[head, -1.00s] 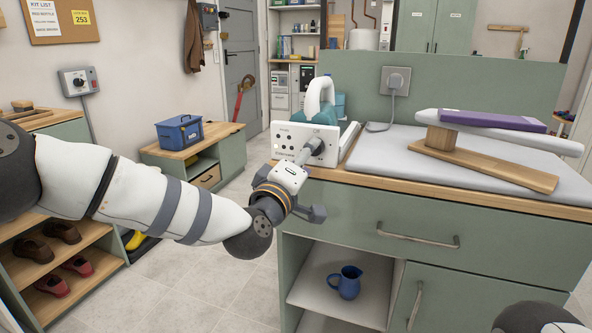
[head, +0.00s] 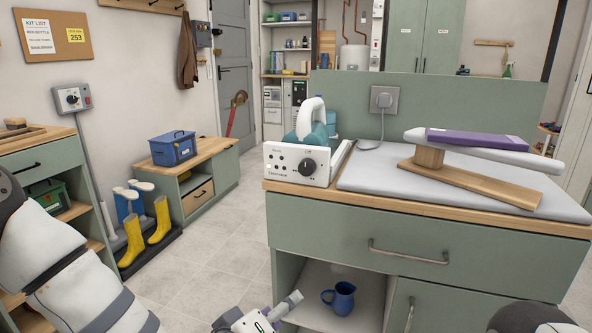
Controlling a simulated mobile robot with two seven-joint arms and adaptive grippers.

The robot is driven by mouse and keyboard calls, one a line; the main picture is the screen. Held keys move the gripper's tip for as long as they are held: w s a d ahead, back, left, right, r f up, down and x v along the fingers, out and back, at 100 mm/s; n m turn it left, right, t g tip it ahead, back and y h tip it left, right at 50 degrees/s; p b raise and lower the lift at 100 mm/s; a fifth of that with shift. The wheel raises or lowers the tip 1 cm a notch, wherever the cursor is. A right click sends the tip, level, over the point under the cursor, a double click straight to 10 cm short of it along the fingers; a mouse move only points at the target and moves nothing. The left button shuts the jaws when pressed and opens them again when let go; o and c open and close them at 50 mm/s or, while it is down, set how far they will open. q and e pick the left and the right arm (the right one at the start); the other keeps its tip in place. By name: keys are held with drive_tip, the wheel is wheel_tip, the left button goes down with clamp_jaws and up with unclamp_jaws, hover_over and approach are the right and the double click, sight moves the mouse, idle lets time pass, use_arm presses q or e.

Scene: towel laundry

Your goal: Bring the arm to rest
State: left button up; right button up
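My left arm (head: 65,260) comes in from the left and hangs low along the left and bottom edges. No held thing shows. A dark rounded part of my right arm (head: 530,316) shows at the bottom right; its gripper is out of view.
The green counter (head: 400,222) bears a teal and white iron (head: 311,122), a grey pad (head: 375,172) and a small board with a purple cloth (head: 478,139). A blue jug (head: 340,298) stands on its shelf. Yellow boots (head: 131,243) stand left. The floor between is clear.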

use_arm(q)
drive_tip(key=s+a+f+m+g+y+p, duration=0.1)
drive_tip(key=s+a+f+g, duration=0.15)
drive_tip(key=s+f, duration=0.35)
drive_tip(key=s+a+f+m+g, duration=0.1)
drive_tip(key=s+f+g, duration=0.25)
drive_tip(key=s, duration=0.35)
drive_tip(key=s+a+f+m+g+y+p, duration=0.1)
drive_tip(key=s+a+g, duration=0.3)
drive_tip(key=s, duration=1.1)
drive_tip(key=s+a+f+m+g+y+p, duration=0.2)
drive_tip(key=s+a+f+g+y, duration=0.1)
drive_tip(key=s+a, duration=0.8)
drive_tip(key=s+f+g, duration=0.1)
drive_tip(key=s, duration=0.3)
drive_tip(key=shift+s+m+y, duration=0.3)
drive_tip(key=shift+s+y, duration=0.1)
use_arm(e)
drive_tip(key=w+r+t, duration=0.2)
drive_tip(key=w+r, duration=0.3)
drive_tip(key=shift+r, duration=0.2)
drive_tip(key=shift+w, duration=0.1)
